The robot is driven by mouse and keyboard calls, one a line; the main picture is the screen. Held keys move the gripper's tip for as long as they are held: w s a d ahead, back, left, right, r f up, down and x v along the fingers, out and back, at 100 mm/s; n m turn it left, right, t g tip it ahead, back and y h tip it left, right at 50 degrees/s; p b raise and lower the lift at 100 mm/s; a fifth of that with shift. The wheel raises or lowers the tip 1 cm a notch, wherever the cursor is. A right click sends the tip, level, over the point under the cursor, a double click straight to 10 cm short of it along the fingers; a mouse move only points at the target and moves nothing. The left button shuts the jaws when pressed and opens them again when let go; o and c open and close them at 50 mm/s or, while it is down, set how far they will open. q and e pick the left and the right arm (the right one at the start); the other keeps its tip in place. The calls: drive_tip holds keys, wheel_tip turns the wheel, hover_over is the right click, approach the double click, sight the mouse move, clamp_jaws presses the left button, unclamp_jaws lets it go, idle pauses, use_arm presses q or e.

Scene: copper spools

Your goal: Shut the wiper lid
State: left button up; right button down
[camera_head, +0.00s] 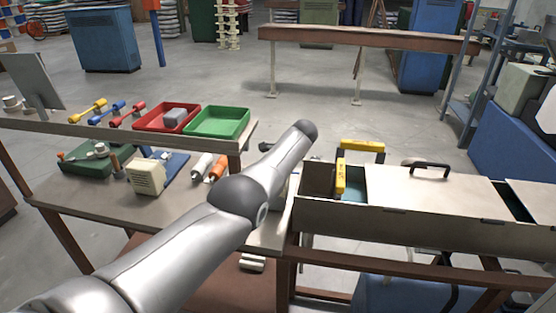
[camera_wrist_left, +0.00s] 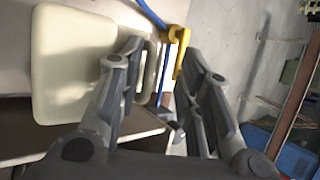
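A long grey box bench stands at the right in the head view, with a pale flat lid (camera_head: 425,190) carrying a black handle (camera_head: 430,164). Left of this lid is an open compartment (camera_head: 318,181) with a yellow handle (camera_head: 341,178) upright at it; another yellow-topped handle (camera_head: 362,146) is behind. A grey bar (camera_wrist_left: 150,66) and a yellow handle (camera_wrist_left: 180,52) show between or beyond the fingers; contact is unclear. My right gripper is not seen.
A cream panel (camera_wrist_left: 72,65) is beside the left finger. The left workbench holds a red tray (camera_head: 150,122), a green tray (camera_head: 218,121) and several tools. A blue cabinet (camera_head: 102,38) stands far back.

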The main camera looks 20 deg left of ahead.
use_arm(q)
drive_tip(key=shift+d, duration=0.45)
drive_tip(key=shift+d+r, duration=0.15)
drive_tip(key=shift+r, duration=0.2)
drive_tip(key=v, duration=1.1)
drive_tip(key=shift+s+a, duration=0.15)
drive_tip(key=shift+a, duration=0.15)
drive_tip(key=shift+a, duration=0.1)
